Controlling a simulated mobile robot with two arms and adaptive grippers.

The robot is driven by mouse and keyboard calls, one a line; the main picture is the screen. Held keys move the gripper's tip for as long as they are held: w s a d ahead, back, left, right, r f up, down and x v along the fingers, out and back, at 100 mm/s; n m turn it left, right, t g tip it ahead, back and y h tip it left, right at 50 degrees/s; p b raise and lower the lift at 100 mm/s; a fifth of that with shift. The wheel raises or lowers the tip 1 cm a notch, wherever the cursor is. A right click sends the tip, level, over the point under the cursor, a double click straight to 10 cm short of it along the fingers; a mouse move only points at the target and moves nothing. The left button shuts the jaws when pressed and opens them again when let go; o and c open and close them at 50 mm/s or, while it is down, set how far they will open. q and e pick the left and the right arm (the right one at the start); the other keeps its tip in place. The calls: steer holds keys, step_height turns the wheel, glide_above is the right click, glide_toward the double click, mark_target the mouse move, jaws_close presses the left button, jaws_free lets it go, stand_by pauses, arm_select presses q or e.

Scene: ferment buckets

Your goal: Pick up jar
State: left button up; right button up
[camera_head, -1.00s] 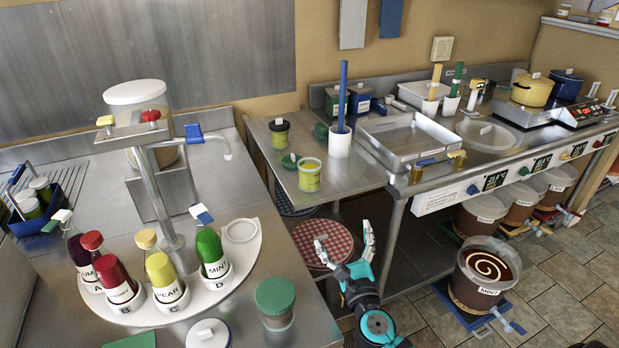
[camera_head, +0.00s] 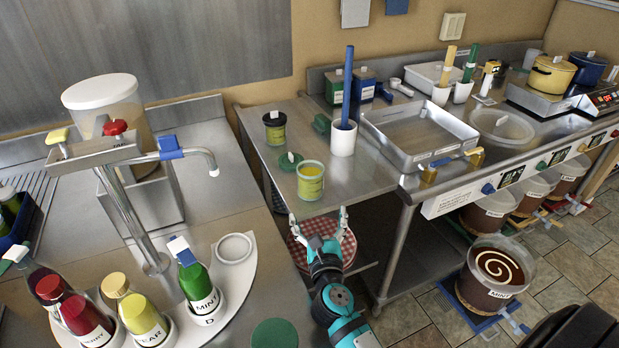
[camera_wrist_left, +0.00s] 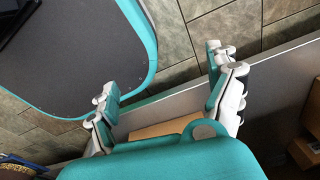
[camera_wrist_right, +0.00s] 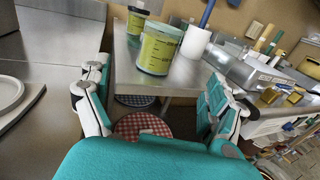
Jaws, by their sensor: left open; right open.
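An open jar with a yellow label (camera_head: 310,184) stands upright near the front edge of the metal side table, with a green lid (camera_head: 289,161) lying beside it. It also shows in the right wrist view (camera_wrist_right: 159,50), ahead of the fingers. A second jar, dark-topped with a yellow label (camera_head: 275,130), stands farther back. My right gripper (camera_head: 318,217) is open and empty, just in front of the table edge below the nearer jar, apart from it. My left gripper (camera_wrist_left: 160,80) is open and empty over the floor side; the head view does not show it.
A white cup with a blue stick (camera_head: 343,138) stands right of the nearer jar. A metal tray (camera_head: 400,150) lies farther right. A bottle rack (camera_head: 240,275) is on the left counter. A red checkered round top (camera_head: 340,245) sits below the table edge.

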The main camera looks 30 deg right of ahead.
mark_target(313, 189)
steer(key=x, duration=0.5)
steer(key=shift+w+d+r+p, duration=0.1)
steer(key=shift+w+r+p, duration=0.1)
steer(key=shift+w+p, duration=0.1)
steer(key=x, duration=0.2)
steer(key=shift+w+d+f, duration=0.15)
steer(key=shift+w, duration=0.25)
steer(key=shift+w+d, duration=0.2)
steer(key=shift+w, duration=0.25)
steer(key=shift+w+d, duration=0.1)
steer(key=shift+w, duration=0.2)
steer(key=x, duration=0.3)
steer(key=shift+w+f, duration=0.25)
steer(key=shift+w, duration=0.15)
steer(key=shift+w+d, duration=0.2)
steer(key=shift+w, duration=0.2)
arm_select(q)
steer(key=shift+s+a+r, duration=0.15)
steer(key=shift+s+r, duration=0.05)
steer(key=shift+s, duration=0.35)
steer(key=shift+s+a+r, duration=0.1)
steer(key=shift+s+r, duration=0.05)
steer(key=shift+s, duration=0.4)
arm_select(e)
steer(key=shift+s, duration=0.1)
steer(key=shift+r, duration=0.1)
steer(key=c, duration=1.6)
